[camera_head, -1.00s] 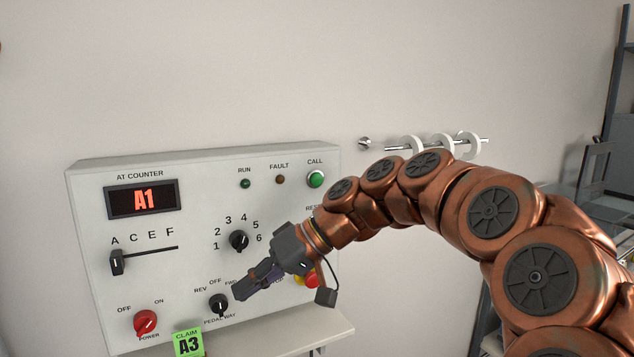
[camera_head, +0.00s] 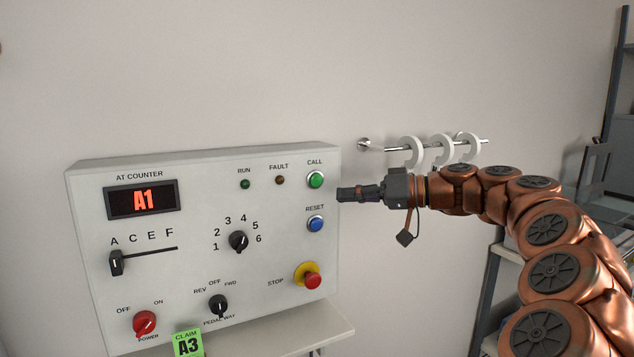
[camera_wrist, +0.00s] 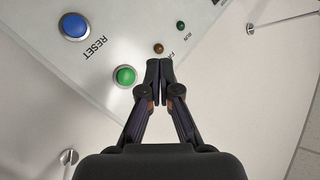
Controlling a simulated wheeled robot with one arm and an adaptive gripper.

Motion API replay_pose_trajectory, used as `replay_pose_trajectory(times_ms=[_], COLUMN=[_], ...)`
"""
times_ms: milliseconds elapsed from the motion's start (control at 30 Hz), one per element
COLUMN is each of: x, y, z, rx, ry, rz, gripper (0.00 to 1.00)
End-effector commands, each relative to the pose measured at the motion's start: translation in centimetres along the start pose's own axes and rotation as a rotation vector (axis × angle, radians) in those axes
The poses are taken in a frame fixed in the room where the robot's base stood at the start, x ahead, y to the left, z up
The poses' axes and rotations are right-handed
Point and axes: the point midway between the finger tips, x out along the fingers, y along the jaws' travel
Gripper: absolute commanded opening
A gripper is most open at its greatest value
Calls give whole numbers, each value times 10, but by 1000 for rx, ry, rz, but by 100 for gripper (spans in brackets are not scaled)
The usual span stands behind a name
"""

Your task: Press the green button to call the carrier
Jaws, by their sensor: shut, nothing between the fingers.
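The green CALL button (camera_head: 316,179) is at the upper right of the white control panel (camera_head: 200,260). It also shows in the wrist view (camera_wrist: 125,75), left of the fingertips. My gripper (camera_head: 342,194) is shut and empty, pointing left just right of the panel's right side in the head view. In the wrist view my shut fingertips (camera_wrist: 159,66) appear beside the green button, with a gap between. The display (camera_head: 142,200) reads A1. A green claim tag (camera_head: 187,343) reads A3.
A blue RESET button (camera_head: 316,223) sits below the green one, and a red STOP button (camera_head: 312,281) lower still. The red power knob (camera_head: 145,322) is at lower left. A rail with white rings (camera_head: 441,150) is on the wall behind my wrist.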

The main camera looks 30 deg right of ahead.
Motion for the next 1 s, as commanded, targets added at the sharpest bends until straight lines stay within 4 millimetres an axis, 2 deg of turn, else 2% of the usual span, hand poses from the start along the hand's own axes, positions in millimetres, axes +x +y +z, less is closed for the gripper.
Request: replay_pose_trajectory(times_ms=[267, 800, 1000], x=[9, 52, 60], y=[5, 37, 44], z=[-8, -37, -43], rx=[3, 1, 1], ry=[-3, -3, -2], rz=[0, -1, 0], gripper=[0, 0, 0])
